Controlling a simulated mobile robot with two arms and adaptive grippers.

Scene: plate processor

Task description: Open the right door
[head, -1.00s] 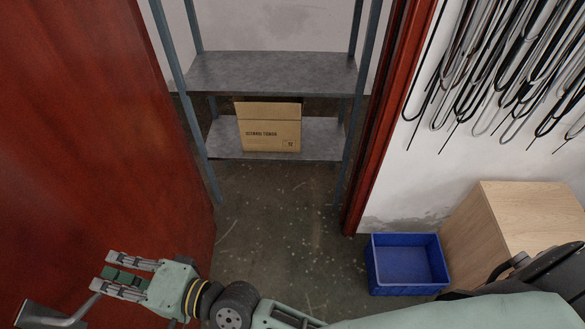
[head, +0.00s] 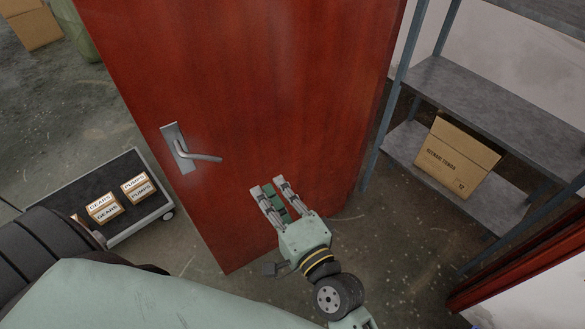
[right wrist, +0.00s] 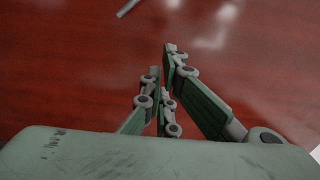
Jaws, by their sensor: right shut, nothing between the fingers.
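The red door (head: 290,90) stands open, swung away from its red frame (head: 540,255) at the lower right of the head view. Its silver lever handle (head: 185,150) is on the door's left part, and a bit of it shows at the top of the right wrist view (right wrist: 127,8). My right gripper (head: 270,187) is in front of the door's lower part, right of and below the handle and apart from it. Its fingers are shut with nothing between them, and they point at the door in the right wrist view (right wrist: 160,75). My left gripper is not in view.
A grey metal shelf (head: 450,90) with a cardboard box (head: 455,160) stands beyond the doorway. A low cart (head: 70,180) with small labelled boxes (head: 135,187) is left of the door. Another cardboard box (head: 32,25) is at the far left. Open floor lies between door and shelf.

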